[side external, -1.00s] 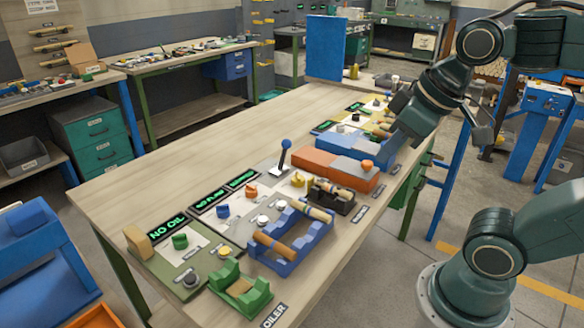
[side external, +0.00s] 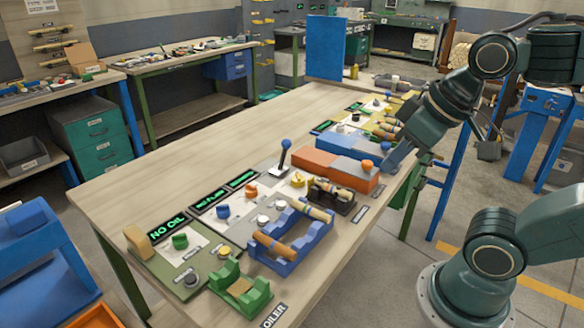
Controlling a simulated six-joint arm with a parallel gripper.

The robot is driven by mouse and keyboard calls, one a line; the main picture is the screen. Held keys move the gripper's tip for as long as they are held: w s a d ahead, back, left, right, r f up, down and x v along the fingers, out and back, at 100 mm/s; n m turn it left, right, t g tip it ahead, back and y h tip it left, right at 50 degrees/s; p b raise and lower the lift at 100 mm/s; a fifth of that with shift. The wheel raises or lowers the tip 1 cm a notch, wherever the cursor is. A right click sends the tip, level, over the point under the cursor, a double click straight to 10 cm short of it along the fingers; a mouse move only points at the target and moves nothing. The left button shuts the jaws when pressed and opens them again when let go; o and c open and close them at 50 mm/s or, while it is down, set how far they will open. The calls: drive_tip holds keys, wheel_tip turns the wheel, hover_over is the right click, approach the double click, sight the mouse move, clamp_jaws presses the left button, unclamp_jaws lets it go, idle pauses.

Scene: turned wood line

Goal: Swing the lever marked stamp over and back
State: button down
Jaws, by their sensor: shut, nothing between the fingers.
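A lever with a blue ball knob (side external: 286,145) stands on a pale plate in the middle of the bench. Its dark shaft is close to upright, leaning slightly right at the top. The lettering near it is too small to read, so I cannot tell if it is the one marked stamp. My gripper (side external: 394,163) is shut and empty, at the right edge of the bench beside the blue and orange blocks. It is well to the right of the blue-knobbed lever and apart from it. Its fingertips are small and hard to make out.
An orange and blue block pair (side external: 340,170) stands between my gripper and the lever. A blue rack (side external: 290,240) with wooden rods, a green cradle (side external: 240,290) and several knobs fill the front. A blue panel (side external: 324,48) stands at the far end. The bench's left side is clear.

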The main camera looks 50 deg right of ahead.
sight(284, 153)
drive_tip(key=w+d+r+y, duration=0.15)
drive_tip(key=w+r, duration=0.25)
drive_tip(key=w, duration=0.6)
drive_tip(key=w+d+r, duration=0.3)
drive_tip(key=w, duration=0.7)
drive_tip(key=w+d+f+y, duration=0.1)
drive_tip(key=w+d+f, duration=0.1)
drive_tip(key=w+d, duration=0.8)
drive_tip(key=w+d+f+y, duration=0.1)
drive_tip(key=d+f, duration=0.5)
drive_tip(key=d, duration=0.3)
drive_tip(key=w+d+f+m+y, duration=0.1)
drive_tip(key=d+f, duration=0.5)
drive_tip(key=d, duration=0.3)
drive_tip(key=shift+d+f, duration=0.2)
drive_tip(key=shift+f, duration=0.15)
drive_tip(key=shift+w+f, duration=0.1)
drive_tip(key=shift+w, duration=0.05)
drive_tip(key=x, duration=1)
drive_tip(key=shift+a, duration=0.45)
drive_tip(key=shift+w+a+f, duration=0.1)
drive_tip(key=shift+a+f, duration=0.05)
drive_tip(key=shift+a, duration=0.6)
drive_tip(key=shift+w+a+f, duration=0.1)
drive_tip(key=shift+a, duration=0.65)
